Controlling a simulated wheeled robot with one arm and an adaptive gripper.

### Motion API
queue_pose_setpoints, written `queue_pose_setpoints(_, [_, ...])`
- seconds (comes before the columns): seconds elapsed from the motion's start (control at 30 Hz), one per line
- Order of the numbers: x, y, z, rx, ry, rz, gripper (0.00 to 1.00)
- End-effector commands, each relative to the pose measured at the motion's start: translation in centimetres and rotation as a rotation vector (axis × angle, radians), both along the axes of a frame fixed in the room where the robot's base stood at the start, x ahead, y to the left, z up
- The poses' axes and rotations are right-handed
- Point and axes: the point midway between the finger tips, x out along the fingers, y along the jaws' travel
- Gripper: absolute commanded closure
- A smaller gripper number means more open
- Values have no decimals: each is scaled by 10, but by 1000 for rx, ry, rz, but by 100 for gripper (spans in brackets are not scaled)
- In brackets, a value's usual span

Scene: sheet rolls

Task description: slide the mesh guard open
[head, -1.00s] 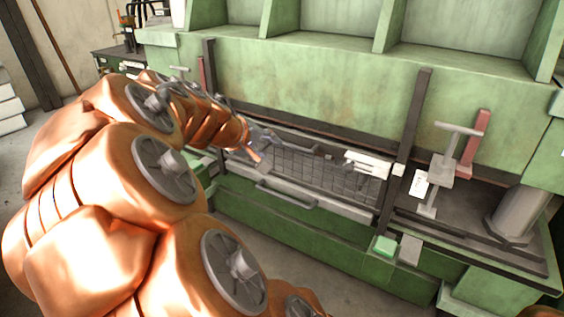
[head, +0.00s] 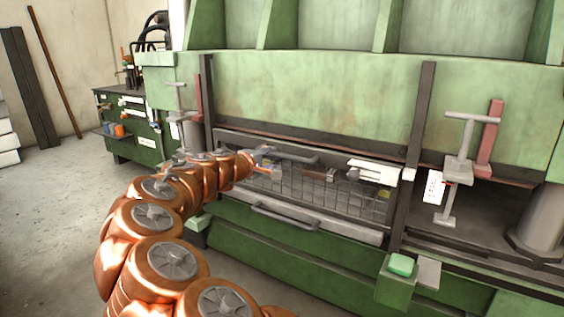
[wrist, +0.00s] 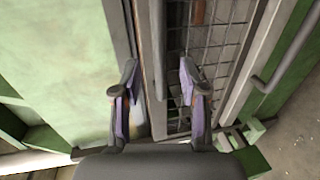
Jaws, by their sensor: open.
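The mesh guard (head: 318,190) is a wide grey wire panel in a frame across the front of the green press. A grey bar handle (head: 290,221) runs along its lower rail, and another grey bar (head: 295,155) runs along its upper edge. My gripper (head: 268,163) is at the upper left part of the guard. In the wrist view my gripper (wrist: 158,82) is open, its two fingers on either side of a long grey bar (wrist: 152,45). The mesh (wrist: 215,45) shows right of that bar, with the lower handle (wrist: 285,55) further right. Contact cannot be told.
Dark upright posts (head: 417,130) flank the guard. A T-handled clamp (head: 460,160) and a red bar (head: 489,140) stand to the right. A green button box (head: 397,285) juts out at the front right. Grey floor (head: 50,220) is clear at left.

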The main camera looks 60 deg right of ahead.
Motion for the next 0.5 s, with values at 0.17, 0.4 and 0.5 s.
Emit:
queue_pose_setpoints(0.17, [0, -19, -4, 0, -4, -2, 57])
queue_pose_setpoints(0.4, [1, -48, -11, 1, -5, -2, 57])
queue_pose_setpoints(0.5, [2, -58, -13, 2, -3, -2, 57])
